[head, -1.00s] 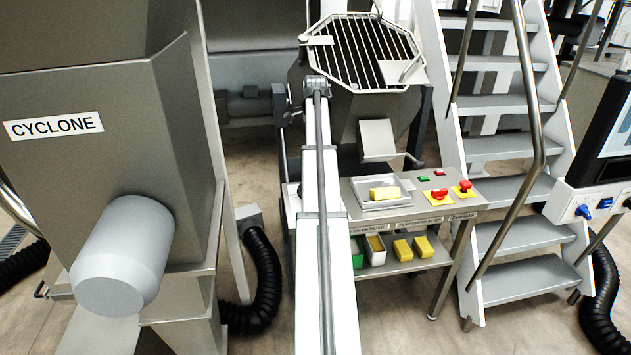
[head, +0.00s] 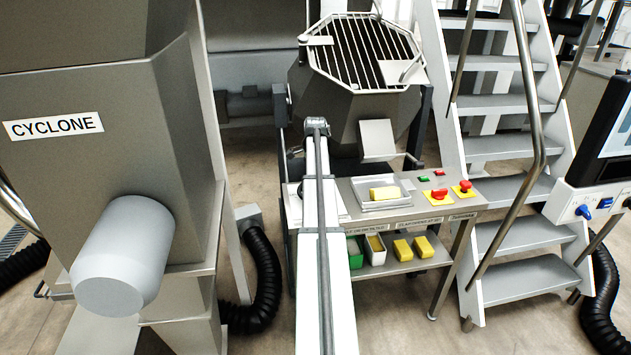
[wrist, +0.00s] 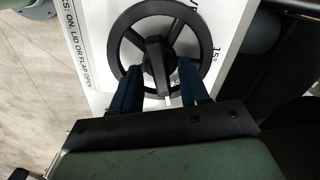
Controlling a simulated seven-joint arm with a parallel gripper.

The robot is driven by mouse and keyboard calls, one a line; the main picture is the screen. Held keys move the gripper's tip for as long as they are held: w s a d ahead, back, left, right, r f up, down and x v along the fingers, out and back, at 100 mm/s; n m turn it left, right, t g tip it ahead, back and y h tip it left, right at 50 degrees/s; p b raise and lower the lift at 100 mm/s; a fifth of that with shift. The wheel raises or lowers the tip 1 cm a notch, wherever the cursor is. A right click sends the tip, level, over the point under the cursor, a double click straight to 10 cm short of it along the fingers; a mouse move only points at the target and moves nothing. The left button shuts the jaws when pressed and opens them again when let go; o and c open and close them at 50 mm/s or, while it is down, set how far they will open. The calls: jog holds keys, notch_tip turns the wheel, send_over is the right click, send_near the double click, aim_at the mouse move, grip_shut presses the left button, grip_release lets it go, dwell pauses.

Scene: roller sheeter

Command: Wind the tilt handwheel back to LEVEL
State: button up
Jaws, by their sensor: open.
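The black tilt handwheel (wrist: 158,42) shows in the wrist view, with a round rim, spokes and a raised dark part across its middle. It sits on a white scale plate (wrist: 95,27) with a "15°" mark near the wheel's right side. A small white pointer (wrist: 168,100) shows at the wheel's lower edge. My gripper (wrist: 160,85) is open, its dark blue fingers on either side of the raised middle part and over the lower rim. I cannot tell whether they touch it. In the head view my arm hides the gripper, and the wheel is not clearly visible.
A grated hopper (head: 365,55) stands behind a steel bench (head: 440,207) with a tray (head: 382,202) and red stop buttons (head: 438,194). The cyclone (head: 110,170) stands left and white stairs (head: 520,200) right. A black hose (head: 262,270) lies on the floor.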

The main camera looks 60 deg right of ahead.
jog(key=shift+f, duration=0.15)
grip_shut()
dwell(0.4)
